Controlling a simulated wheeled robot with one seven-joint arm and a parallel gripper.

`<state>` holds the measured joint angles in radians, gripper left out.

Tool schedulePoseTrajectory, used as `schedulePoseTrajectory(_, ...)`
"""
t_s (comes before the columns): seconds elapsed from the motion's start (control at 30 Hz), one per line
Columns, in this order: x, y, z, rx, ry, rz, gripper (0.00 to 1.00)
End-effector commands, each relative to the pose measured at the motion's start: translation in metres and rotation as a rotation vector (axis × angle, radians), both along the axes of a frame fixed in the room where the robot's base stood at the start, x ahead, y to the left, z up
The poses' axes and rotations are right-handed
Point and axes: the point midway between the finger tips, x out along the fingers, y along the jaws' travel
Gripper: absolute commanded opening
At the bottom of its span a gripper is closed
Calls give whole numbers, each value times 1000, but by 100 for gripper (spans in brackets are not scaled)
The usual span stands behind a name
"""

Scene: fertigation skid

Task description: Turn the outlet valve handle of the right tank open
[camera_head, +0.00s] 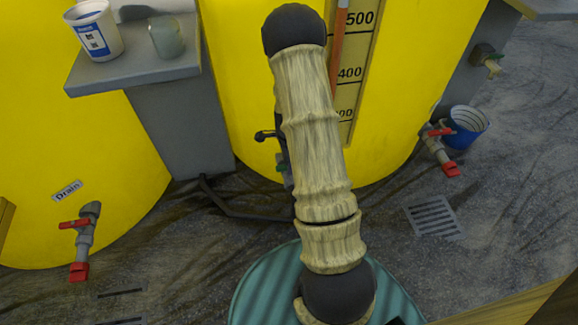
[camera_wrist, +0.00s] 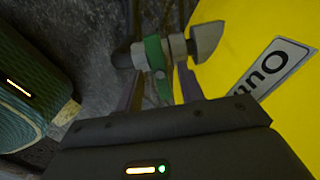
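The right yellow tank (camera_head: 240,70) stands behind my arm in the head view, with a number scale on its front. In the wrist view, a valve with a green handle (camera_wrist: 157,60) sits on a grey pipe at the yellow wall, beside a partly visible label (camera_wrist: 272,68) starting "Ou". My gripper (camera_wrist: 160,90) has its two fingers apart, with the green handle between or just beyond them. Whether they touch it I cannot tell.
A red-handled valve (camera_head: 436,142) is at the tank's right, near a blue bucket (camera_head: 468,126). The left tank (camera_head: 70,155) has a red-handled drain valve (camera_head: 80,232). A grey shelf (camera_head: 130,68) holds a white tub (camera_head: 96,30) and a glass (camera_head: 166,38). A floor grate (camera_head: 433,217) lies right.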

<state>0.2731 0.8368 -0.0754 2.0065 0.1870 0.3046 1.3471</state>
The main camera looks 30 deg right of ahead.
Motion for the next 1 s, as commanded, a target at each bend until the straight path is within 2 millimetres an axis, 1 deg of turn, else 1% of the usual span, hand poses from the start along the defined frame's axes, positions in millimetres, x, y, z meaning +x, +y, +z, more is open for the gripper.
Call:
schedulePoseTrajectory(0.07,0,0,-6,0,0,-2,38)
schedulePoseTrajectory(0.33,0,-2,-5,0,0,-4,38)
schedulePoseTrajectory(0.37,0,-2,-5,0,0,-4,34)
schedulePoseTrajectory(0.4,0,-1,-5,0,0,-4,26)
schedulePoseTrajectory(0.53,0,-1,-5,0,0,-3,1)
schedulePoseTrajectory(0.77,0,-1,-5,0,0,2,0)
schedulePoseTrajectory(1.0,0,-1,-2,0,0,52,0)
